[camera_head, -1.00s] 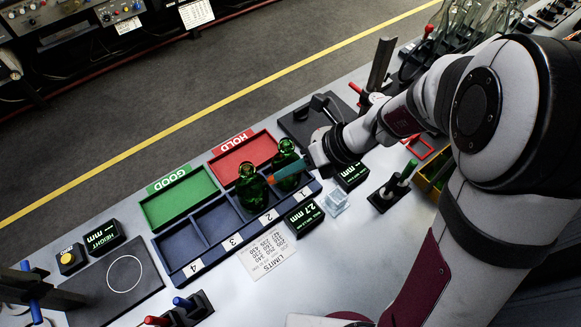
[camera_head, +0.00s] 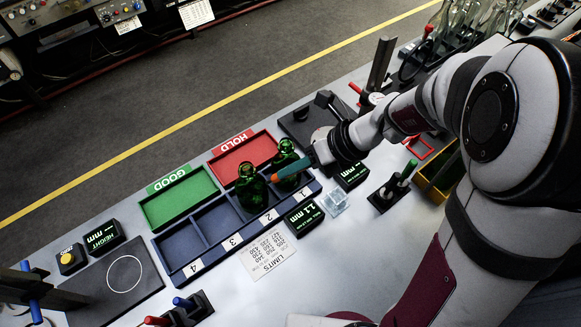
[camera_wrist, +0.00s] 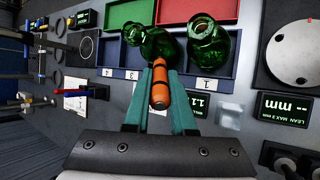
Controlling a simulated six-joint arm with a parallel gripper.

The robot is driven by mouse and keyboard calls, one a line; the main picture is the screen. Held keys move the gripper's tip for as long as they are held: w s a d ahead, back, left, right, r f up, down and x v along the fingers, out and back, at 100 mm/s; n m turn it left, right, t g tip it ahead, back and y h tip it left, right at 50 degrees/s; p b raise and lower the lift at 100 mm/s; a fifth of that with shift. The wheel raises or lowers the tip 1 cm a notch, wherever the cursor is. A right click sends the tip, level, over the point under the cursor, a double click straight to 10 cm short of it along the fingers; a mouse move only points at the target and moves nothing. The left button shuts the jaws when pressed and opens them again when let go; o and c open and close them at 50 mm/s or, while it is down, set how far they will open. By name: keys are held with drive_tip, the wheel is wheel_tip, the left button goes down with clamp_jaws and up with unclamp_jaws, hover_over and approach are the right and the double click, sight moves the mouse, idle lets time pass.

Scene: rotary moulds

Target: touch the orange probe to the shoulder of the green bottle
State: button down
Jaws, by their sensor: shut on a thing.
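My gripper (camera_wrist: 160,108) has its teal fingers shut on the orange probe (camera_wrist: 160,84), which points away from the wrist. In the head view the probe's orange tip (camera_head: 275,178) is right beside the green bottle in compartment 2 (camera_head: 250,190), at its upper part. In the wrist view the tip overlaps the near side of that bottle (camera_wrist: 160,44); I cannot tell whether they touch. A second green bottle (camera_head: 287,158) stands in compartment 1, partly behind my gripper (camera_head: 292,170) in the head view; it also shows in the wrist view (camera_wrist: 208,47).
The blue compartment tray (camera_head: 178,270) has empty compartments 3 and 4. Behind it lie the green GOOD tray (camera_head: 180,198) and red HOLD tray (camera_head: 244,157), both empty. A display (camera_head: 304,214) reads 1.1 mm. A small clear block (camera_head: 335,202) stands to its right.

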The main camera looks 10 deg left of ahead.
drive_tip(key=shift+v, duration=0.85)
drive_tip(key=shift+r, duration=3.4)
